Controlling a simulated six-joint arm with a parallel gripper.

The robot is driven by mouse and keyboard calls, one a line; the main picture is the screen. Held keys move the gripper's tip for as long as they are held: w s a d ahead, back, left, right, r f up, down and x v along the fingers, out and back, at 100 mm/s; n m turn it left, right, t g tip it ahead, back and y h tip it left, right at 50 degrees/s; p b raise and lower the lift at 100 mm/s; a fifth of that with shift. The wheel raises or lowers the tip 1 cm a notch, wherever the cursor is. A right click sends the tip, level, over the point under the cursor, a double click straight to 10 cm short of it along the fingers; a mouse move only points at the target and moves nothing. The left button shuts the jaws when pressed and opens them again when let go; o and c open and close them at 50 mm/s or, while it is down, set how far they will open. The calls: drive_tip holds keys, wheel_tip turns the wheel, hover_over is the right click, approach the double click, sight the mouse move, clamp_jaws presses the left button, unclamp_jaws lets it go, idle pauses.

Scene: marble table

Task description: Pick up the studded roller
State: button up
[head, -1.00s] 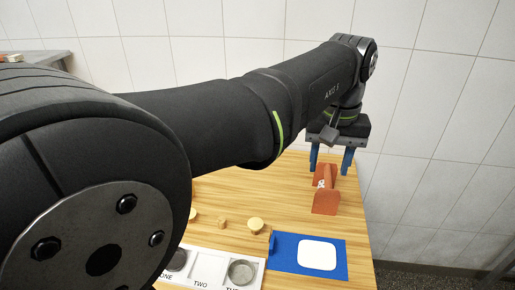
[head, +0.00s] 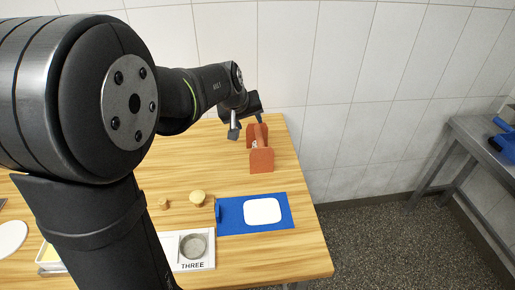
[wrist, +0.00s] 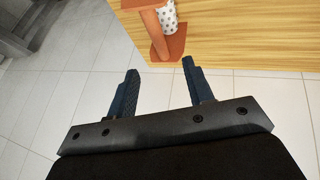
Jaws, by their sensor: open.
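The studded roller is a small white cylinder with dark dots (wrist: 167,17), at the top of the wrist view. It sits at a reddish-brown stand (wrist: 175,44) with upright end plates and a bar. The stand (head: 262,161) also shows near the table's far right edge in the head view, where the roller is too small to make out well. My gripper (wrist: 160,67) is open and empty, its blue fingers apart from stand and roller. In the head view my gripper is at the stand's far left side, its fingers partly hidden.
A blue mat (head: 287,222) with a white pad (head: 263,211) lies nearer on the wooden table (head: 265,268). Two wooden knobs (head: 197,198) and a tray labelled THREE (head: 208,263) are left of it. The white tiled wall (head: 345,60) stands behind the table.

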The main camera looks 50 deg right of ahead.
sight(258, 137)
drive_tip(key=x, duration=0.8)
drive_tip(key=shift+s+x, duration=0.15)
drive_tip(key=shift+x, duration=1.15)
drive_tip(key=shift+s+x, duration=0.1)
drive_tip(key=shift+x, duration=1.15)
drive_tip(key=shift+f, duration=0.3)
clamp_jaws()
